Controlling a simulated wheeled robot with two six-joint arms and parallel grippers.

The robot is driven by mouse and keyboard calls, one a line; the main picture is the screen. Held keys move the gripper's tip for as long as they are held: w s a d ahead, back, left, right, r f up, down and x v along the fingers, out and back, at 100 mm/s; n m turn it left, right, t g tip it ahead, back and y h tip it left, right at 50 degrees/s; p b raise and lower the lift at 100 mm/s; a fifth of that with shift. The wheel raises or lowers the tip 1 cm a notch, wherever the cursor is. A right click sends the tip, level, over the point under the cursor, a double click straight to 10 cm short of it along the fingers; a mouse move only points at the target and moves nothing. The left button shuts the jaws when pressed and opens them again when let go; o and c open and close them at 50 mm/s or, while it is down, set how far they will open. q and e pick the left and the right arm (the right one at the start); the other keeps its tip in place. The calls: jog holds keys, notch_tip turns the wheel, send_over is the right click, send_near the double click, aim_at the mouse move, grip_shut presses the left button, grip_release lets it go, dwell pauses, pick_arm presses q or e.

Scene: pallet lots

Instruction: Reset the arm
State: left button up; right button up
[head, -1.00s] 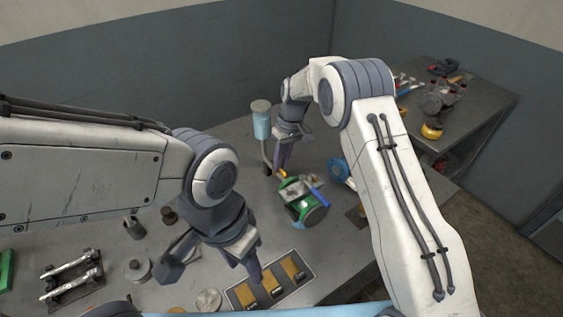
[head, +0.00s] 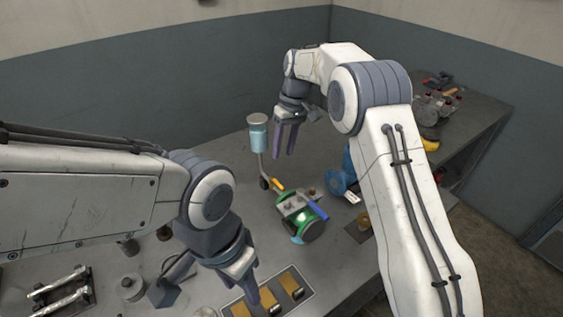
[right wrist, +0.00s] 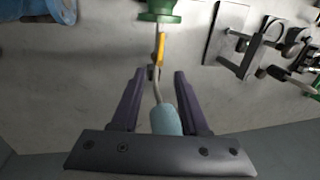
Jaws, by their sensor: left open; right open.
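My right gripper (head: 288,138) is open and raised above the back of the table (head: 232,172) in the head view. In the right wrist view its two fingers (right wrist: 154,75) stand apart with nothing held between them. A light-blue cylinder on a thin bent rod (head: 257,136) stands beside it to the left; it also shows between the fingers in the right wrist view (right wrist: 165,120), below them. My left gripper (head: 262,285) is open, low over the front of the table near a tray (head: 312,291) with orange-brown blocks. Its fingertips are partly cut off or overlapped.
A blue flanged part (head: 341,181) is behind my right arm. Metal fittings (head: 60,293) lie at the front left. A second bench (head: 480,118) with tools stands at the right.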

jog(key=shift+r, duration=0.4)
